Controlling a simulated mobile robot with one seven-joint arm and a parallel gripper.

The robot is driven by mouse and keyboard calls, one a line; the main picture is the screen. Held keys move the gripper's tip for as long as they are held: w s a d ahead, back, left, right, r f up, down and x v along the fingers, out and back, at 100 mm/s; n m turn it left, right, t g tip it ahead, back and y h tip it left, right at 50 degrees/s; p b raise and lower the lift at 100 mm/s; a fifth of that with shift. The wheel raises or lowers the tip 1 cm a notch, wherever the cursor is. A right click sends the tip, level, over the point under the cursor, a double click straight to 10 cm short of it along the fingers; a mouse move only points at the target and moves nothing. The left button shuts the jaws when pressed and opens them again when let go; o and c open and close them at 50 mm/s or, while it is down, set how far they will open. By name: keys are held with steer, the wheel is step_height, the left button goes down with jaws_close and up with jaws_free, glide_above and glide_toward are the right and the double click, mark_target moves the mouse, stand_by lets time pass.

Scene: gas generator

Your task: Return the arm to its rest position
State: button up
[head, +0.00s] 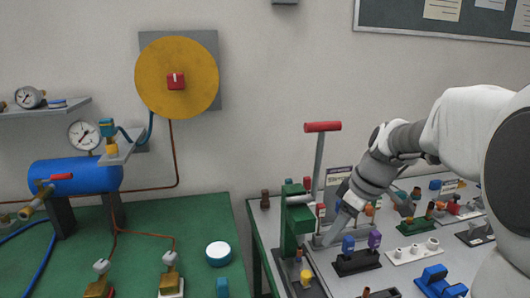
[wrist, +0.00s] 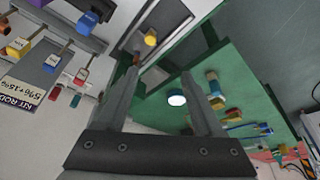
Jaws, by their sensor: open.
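My gripper (head: 330,232) hangs at the end of my white and grey arm (head: 400,150), which reaches in from the right of the head view. It points down and to the left over the grey table, beside the green press (head: 292,222) with its upright lever and red handle (head: 322,127). In the wrist view my gripper (wrist: 165,80) has its two fingers well apart, with nothing held between them. Part of the fingers is hard to make out in the head view against the press and grey parts. I cannot tell the gap to the press.
The grey table (head: 265,230) holds several small fixtures, including a block with blue and purple pieces (head: 357,255). A green table (head: 200,225) at left carries a blue tank (head: 75,175) and a white-topped round part (head: 218,253). A yellow disc (head: 150,80) is on the wall.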

steer(key=s+a+r+m+t+h+p, duration=0.1)
steer(key=s+r+m+p, duration=0.2)
steer(key=s, duration=0.7)
steer(key=s+a+r+m+t+h+p, duration=0.1)
steer(key=s+a+r+m+p, duration=0.1)
steer(key=s+r+m, duration=0.4)
steer(key=s+p, duration=0.1)
steer(key=s, duration=0.4)
steer(key=shift+a+r+m+t+h+p, duration=0.3)
steer(key=shift+r+t+h+p, duration=0.05)
steer(key=shift+t+h, duration=0.05)
